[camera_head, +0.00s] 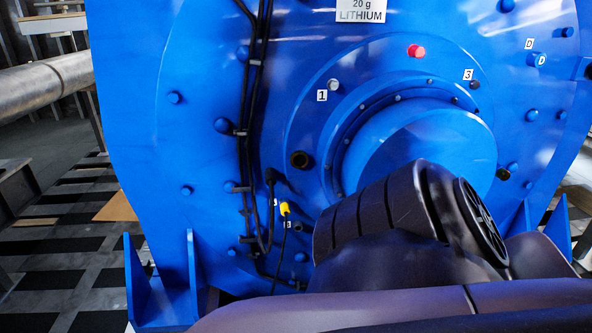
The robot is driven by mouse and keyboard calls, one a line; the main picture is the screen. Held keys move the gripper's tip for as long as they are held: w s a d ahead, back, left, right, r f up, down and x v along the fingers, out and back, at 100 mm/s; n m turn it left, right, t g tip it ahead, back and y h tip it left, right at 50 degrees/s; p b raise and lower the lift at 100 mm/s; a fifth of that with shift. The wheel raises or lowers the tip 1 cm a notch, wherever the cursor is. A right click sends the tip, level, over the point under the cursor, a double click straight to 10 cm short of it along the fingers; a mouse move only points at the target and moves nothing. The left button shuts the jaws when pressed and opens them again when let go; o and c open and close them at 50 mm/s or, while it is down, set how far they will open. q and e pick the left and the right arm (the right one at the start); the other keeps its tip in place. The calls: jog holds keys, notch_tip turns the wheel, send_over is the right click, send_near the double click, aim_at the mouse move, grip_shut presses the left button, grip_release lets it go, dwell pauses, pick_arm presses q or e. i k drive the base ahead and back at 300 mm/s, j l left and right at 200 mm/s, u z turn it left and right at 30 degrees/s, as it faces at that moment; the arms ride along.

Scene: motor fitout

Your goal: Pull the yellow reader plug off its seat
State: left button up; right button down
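The yellow reader plug (285,208) is small and sits low on the face of the big blue motor housing (150,130), left of the central hub. A thin dark cable hangs down from it. I cannot tell at this size how it sits in its seat. Neither of my grippers shows in the head view. Dark links of my own arm cover the lower right and bottom of the view and hide part of the motor.
Black cables (246,130) run down the motor face, with a black elbow connector (271,177) just above left of the plug. A red button (416,51) is near the top. Blue support brackets (165,285) stand at lower left.

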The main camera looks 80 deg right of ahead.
aim_at(285, 208)
jog(key=l+z, duration=0.1)
jog(key=z, duration=1)
jog(key=j+z, duration=0.1)
jog(key=z, duration=0.3)
jog(key=j+z, duration=0.1)
jog(key=z, duration=0.35)
jog(key=k+j+z, duration=0.1)
jog(key=z, duration=0.3)
